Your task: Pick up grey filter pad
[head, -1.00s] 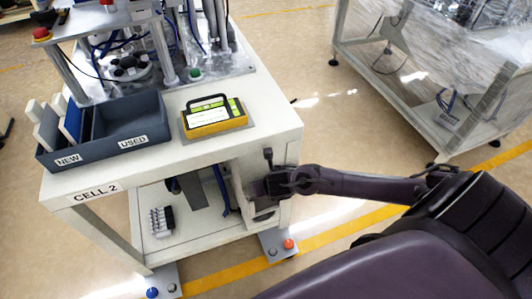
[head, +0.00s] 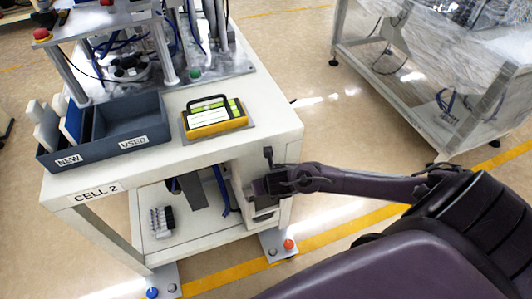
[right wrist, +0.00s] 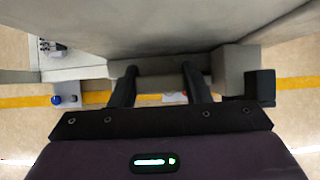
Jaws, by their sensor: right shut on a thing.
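My right gripper (head: 264,186) is at the open right side of the cell 2 stand, below its top. In the right wrist view, its two dark fingers (right wrist: 160,84) are on either side of a grey-beige block (right wrist: 160,68), which appears to be the grey filter pad. The fingers are shut on it, with the pad's far part against or inside the stand. In the head view, the gripper and the housing hide most of the pad. My left gripper is not in view.
The cell 2 stand (head: 215,160) carries a dark tray (head: 110,148) marked NEW and USED, with white and blue pads in NEW. A yellow device (head: 214,118) lies beside it. A black box (right wrist: 262,85) is close right of the fingers.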

